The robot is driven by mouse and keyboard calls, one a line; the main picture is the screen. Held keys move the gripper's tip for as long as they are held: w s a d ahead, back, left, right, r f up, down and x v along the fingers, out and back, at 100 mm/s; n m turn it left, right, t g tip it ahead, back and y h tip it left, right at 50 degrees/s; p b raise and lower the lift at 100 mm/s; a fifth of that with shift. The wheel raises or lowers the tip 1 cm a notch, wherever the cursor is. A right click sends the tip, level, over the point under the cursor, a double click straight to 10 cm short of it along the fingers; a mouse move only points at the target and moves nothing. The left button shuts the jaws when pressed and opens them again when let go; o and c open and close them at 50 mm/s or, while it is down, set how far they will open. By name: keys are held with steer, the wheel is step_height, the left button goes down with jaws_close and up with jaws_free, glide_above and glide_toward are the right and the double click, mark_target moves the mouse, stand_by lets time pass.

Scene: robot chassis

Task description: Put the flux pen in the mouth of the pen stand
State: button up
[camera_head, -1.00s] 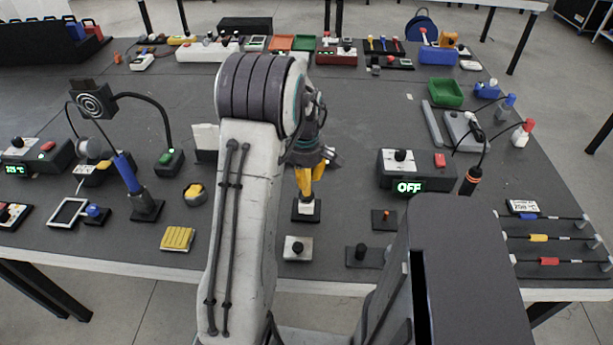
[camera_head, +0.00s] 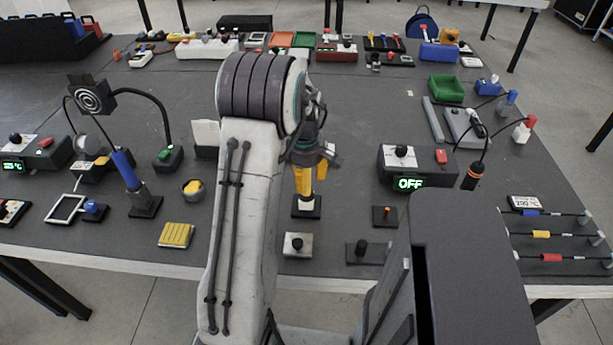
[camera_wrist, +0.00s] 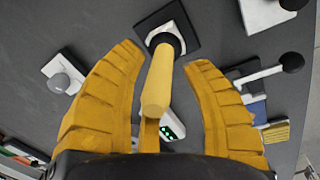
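The flux pen (camera_wrist: 158,85) is a pale yellow cylinder in the wrist view. Its far end meets the black ring of the pen stand and looks to be inside the mouth. The pen stand (camera_wrist: 181,22) has a white block and black ring on a dark square base. It also shows in the head view (camera_head: 306,208), below my gripper (camera_head: 310,178). In the wrist view my gripper (camera_wrist: 164,58) is open, its two yellow fingers on either side of the pen with a gap to each. In the head view the fingers partly hide the pen.
A white block with a black knob (camera_head: 297,245) stands in front of the stand. A box with an OFF display (camera_head: 416,166) is to the right. A yellow ribbed pad (camera_head: 176,235) and a small round pot (camera_head: 193,191) are to the left.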

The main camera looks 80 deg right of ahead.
steer(key=shift+r, duration=0.1)
step_height(320, 180, up, 12)
steer(key=a, duration=0.1)
steer(key=shift+a, duration=0.2)
stand_by(0.5)
stand_by(0.3)
step_height(320, 180, up, 10)
steer(key=p, duration=0.9)
glide_above(305, 199)
stand_by(0.7)
